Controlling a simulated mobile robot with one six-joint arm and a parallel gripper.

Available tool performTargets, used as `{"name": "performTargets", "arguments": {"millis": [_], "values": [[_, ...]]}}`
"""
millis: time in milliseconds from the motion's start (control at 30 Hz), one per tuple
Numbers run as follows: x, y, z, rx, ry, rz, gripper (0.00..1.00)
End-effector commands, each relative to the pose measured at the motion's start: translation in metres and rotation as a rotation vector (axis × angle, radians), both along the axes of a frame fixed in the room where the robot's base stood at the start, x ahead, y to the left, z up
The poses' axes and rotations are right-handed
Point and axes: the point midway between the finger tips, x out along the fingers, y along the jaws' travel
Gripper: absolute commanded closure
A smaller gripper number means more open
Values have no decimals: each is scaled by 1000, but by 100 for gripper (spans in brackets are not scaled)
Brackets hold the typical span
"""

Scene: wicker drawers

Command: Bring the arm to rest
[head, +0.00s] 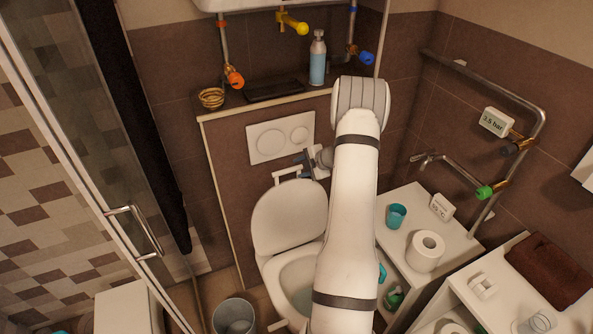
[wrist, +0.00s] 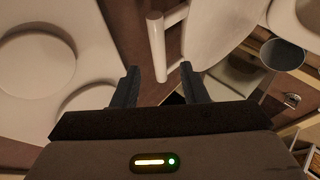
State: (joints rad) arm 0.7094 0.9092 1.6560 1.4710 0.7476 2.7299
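My white arm reaches up through the middle of the head view, bends at its rounded joint near the ledge, and comes back down to my gripper (head: 305,160). The gripper is in front of the lower right part of the white flush plate (head: 266,144), above the raised toilet lid (head: 288,215). In the wrist view my gripper (wrist: 160,80) has its two dark fingers apart with nothing held between them. A white bar (wrist: 156,45) by the toilet lid shows just beyond the fingertips. My arm hides part of the toilet's right side.
A blue bottle (head: 318,60), a woven bowl (head: 212,97) and a dark tray (head: 274,90) stand on the ledge. A white shelf (head: 402,192) with a teal cup (head: 396,216) and toilet roll (head: 425,250) is at right. A glass shower door (head: 105,170) is at left.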

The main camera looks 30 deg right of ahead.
Motion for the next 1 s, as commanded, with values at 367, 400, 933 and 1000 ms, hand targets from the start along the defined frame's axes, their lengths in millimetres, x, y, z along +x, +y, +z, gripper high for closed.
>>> {"name": "performTargets", "arguments": {"millis": [367, 400, 933, 1000], "values": [[-2, -1, 2, 1, -1, -1, 60], [-2, -1, 2, 1, -1, -1, 60], [-10, 94, 95, -448, -165, 622, 60], [-19, 119, 116, -565, -218, 792, 60]]}}
